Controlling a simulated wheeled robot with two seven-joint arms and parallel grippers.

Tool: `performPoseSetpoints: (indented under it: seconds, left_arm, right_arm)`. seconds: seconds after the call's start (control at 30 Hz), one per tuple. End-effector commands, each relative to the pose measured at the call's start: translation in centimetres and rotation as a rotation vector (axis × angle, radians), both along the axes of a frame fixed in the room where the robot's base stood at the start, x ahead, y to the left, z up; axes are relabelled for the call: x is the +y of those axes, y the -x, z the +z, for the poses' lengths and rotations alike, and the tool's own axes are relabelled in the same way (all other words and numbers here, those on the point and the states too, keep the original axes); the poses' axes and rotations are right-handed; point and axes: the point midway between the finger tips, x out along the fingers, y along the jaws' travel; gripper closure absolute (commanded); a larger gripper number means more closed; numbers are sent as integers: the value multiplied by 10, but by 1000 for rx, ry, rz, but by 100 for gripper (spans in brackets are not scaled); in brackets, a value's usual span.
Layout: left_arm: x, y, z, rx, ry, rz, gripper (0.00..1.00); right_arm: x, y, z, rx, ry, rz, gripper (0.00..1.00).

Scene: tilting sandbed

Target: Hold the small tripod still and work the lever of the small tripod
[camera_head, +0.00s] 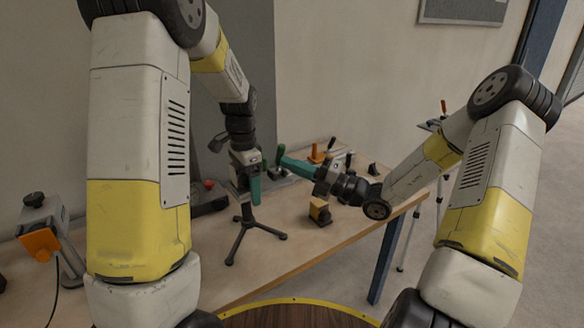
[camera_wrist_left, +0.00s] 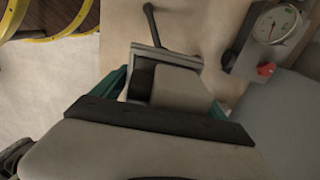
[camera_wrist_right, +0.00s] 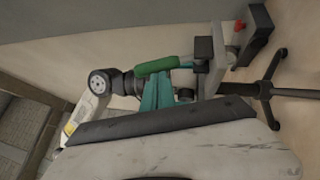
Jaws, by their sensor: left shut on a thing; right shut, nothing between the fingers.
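The small tripod (camera_head: 244,222) stands on the table on spread black legs. My left gripper (camera_head: 255,186) is shut on the tripod's head; in the left wrist view a grey and black block (camera_wrist_left: 178,86) lies between its teal fingers. The lever's green grip (camera_head: 281,151) sticks out from the head; it also shows in the right wrist view (camera_wrist_right: 155,66). My right gripper (camera_head: 284,162) is shut and empty, its teal fingers (camera_wrist_right: 156,92) close beside the green grip. I cannot tell whether they touch it. The lever's base is partly hidden.
A gauge device (camera_wrist_left: 272,28) with a red knob stands behind the tripod. A small black and yellow object (camera_head: 320,213) stands to the right, with an orange-based tool (camera_head: 317,155) behind. A grey and orange device (camera_head: 42,235) is at far left. The table front (camera_head: 290,255) is clear.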

Motion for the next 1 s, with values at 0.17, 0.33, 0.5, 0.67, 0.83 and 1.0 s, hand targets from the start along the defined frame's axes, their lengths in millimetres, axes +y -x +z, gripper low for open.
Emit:
performPoseSetpoints:
  seconds: [0.17, 0.33, 0.5, 0.67, 0.83, 1.0]
  left_arm:
    - [-2, 0, 1, 0, 1, -4, 89]
    - [-2, 1, 1, 1, 2, -4, 89]
    - [-2, 1, 1, 1, 2, -5, 89]
    - [-3, 1, 1, 1, 2, -5, 89]
    - [-3, 1, 1, 1, 2, -6, 89]
    - [-3, 1, 1, 1, 3, -6, 89]
  right_arm:
    - [5, -6, 10, 94, 72, 1, 100]
    - [11, -14, 18, 225, 162, 1, 100]
    - [18, -23, 23, 350, 247, 3, 100]
    - [22, -31, 25, 417, 284, -2, 100]
    - [26, -38, 27, 418, 283, -1, 100]
    - [29, -42, 28, 418, 282, -2, 100]
